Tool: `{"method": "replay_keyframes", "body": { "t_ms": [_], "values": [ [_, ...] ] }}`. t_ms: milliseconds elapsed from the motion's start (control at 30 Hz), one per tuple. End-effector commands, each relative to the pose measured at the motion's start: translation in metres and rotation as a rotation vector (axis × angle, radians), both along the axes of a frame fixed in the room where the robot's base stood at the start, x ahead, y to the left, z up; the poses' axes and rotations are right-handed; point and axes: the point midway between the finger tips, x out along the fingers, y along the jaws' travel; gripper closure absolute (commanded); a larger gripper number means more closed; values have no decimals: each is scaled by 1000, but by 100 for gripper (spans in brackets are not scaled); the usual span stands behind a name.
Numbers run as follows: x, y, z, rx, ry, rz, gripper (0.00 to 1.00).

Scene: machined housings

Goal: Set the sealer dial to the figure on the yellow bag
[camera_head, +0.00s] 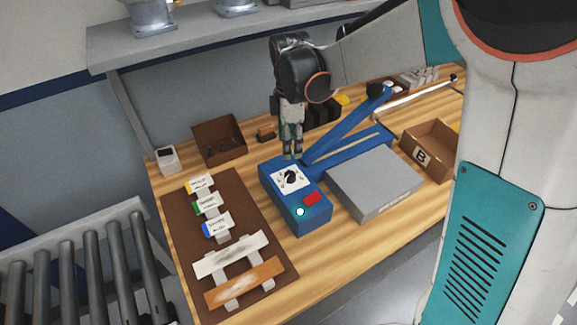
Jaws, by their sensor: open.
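The blue sealer (303,215) stands on the wooden bench, with its long blue arm raised toward the back right. Its dial (291,178) is a dark knob on a white plate on the top face; its setting is too small to read. A red switch (313,199) and a pale round spot lie nearer the front. A bag with a yellow mark (198,184) lies at the top of the brown board; its print is too small to read. My gripper (293,155) points down, open and empty, just above and behind the dial. Its fingertips appear apart from the knob.
The brown board (180,228) also holds green-marked (208,204) and blue-marked (217,224) bags and two strips. A grey block (375,180) stands right of the sealer. A box marked B (428,148) is farther right. An open brown box (219,140) stands behind. Rollers lie left.

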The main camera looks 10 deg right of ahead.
Motion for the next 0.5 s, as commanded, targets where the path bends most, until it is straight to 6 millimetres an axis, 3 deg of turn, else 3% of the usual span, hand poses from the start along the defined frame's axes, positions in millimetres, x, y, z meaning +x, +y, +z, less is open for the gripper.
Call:
{"method": "replay_keyframes", "body": {
  "t_ms": [500],
  "values": [
    [0,0,-98,0,-1,-2,50]
  ]
}}
